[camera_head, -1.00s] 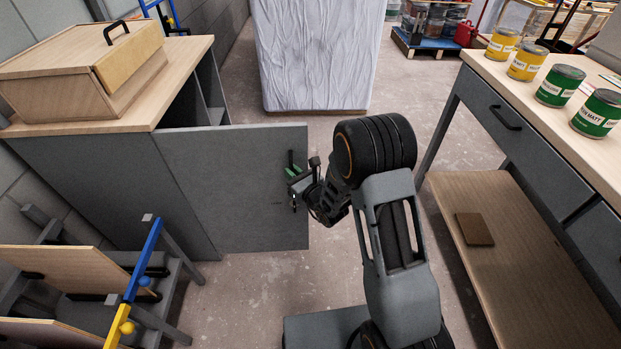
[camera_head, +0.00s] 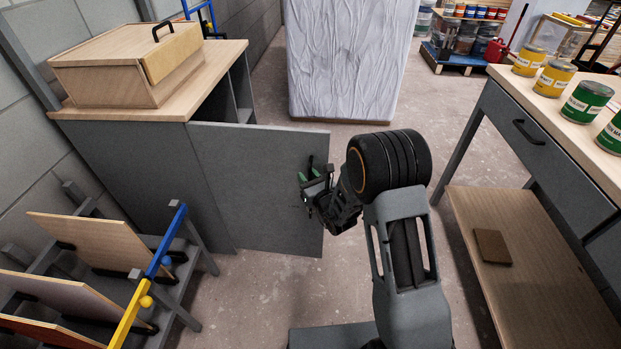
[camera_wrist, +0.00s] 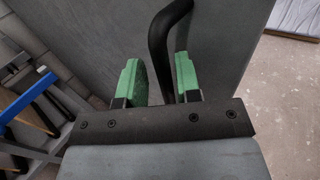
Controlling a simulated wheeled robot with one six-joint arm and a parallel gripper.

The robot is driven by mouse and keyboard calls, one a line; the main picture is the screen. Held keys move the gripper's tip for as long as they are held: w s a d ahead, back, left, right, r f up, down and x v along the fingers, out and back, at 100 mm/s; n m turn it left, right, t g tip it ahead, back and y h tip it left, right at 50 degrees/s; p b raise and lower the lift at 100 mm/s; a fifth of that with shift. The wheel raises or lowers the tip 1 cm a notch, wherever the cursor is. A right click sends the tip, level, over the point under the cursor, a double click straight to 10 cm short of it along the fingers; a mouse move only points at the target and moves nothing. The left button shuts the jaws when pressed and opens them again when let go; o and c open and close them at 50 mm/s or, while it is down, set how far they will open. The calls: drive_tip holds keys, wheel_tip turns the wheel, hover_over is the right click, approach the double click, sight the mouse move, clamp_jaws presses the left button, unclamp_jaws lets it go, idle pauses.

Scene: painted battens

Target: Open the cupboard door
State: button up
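The grey cupboard (camera_head: 150,170) stands at left with a wooden top. Its door (camera_head: 250,165) is swung well out from the cupboard front, and a dark opening shows behind it. In the head view my gripper (camera_head: 308,178) is at the door's face near its free edge. In the wrist view the black bar handle (camera_wrist: 158,45) passes between the green fingertips of my gripper (camera_wrist: 160,80). The fingers are apart, with a gap visible between the left finger and the handle. Contact on the right finger is unclear.
A wooden box (camera_head: 130,70) sits on the cupboard. A rack with boards (camera_head: 100,245) stands front left. A workbench (camera_head: 540,140) with paint cans and a lower shelf (camera_head: 520,250) is at right. A sheet-covered block (camera_head: 345,60) stands behind. Floor between is clear.

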drive_tip(key=shift+o, duration=0.2)
drive_tip(key=shift+d+f, duration=0.1)
drive_tip(key=shift+d, duration=0.2)
drive_tip(key=p+v, duration=0.4)
drive_tip(key=v, duration=0.9)
drive_tip(key=shift+s, duration=0.4)
drive_tip(key=shift+d, duration=0.1)
